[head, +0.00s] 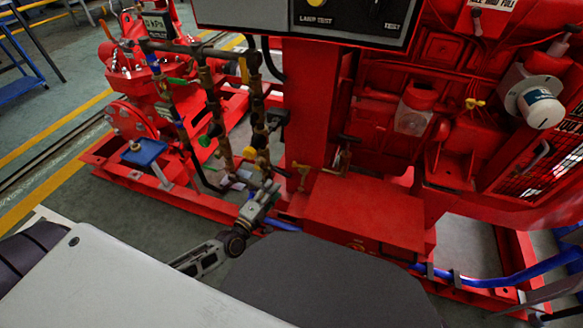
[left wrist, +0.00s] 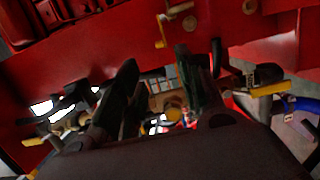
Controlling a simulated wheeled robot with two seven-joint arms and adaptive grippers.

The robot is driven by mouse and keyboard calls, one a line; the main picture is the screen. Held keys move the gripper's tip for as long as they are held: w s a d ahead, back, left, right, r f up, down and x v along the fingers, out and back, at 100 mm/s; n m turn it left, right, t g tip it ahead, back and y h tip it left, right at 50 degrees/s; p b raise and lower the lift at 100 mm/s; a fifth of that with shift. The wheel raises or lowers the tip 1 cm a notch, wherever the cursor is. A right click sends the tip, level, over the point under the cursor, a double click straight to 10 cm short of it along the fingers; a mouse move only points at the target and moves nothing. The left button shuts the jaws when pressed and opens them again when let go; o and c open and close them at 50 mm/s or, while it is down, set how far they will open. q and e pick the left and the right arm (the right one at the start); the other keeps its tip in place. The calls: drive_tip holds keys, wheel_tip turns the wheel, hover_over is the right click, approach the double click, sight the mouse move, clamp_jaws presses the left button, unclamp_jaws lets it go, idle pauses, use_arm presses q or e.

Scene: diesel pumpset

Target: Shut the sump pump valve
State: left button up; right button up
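Several small valves with yellow or green handles sit on the brass pipework (head: 215,115) of the red pumpset, in the middle left of the head view. No readable label shows which one is the sump pump valve. My left gripper (head: 269,188) is low in front of this pipework, left of a red box. In the left wrist view its two dark fingers stand apart, with a gap between them (left wrist: 158,72). A yellow handle (left wrist: 268,90) is right of the fingers, and another yellow lever (left wrist: 160,32) is above them. I see no contact with either.
The red box (head: 365,212) stands right of my left gripper. A red upright (head: 318,110) rises behind it. A blue hose (head: 490,283) runs along the frame at the lower right. Open floor (head: 60,130) with yellow lines lies at the left.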

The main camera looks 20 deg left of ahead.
sight(293, 165)
use_arm(q)
drive_tip(key=shift+w, duration=0.2)
idle(0.4)
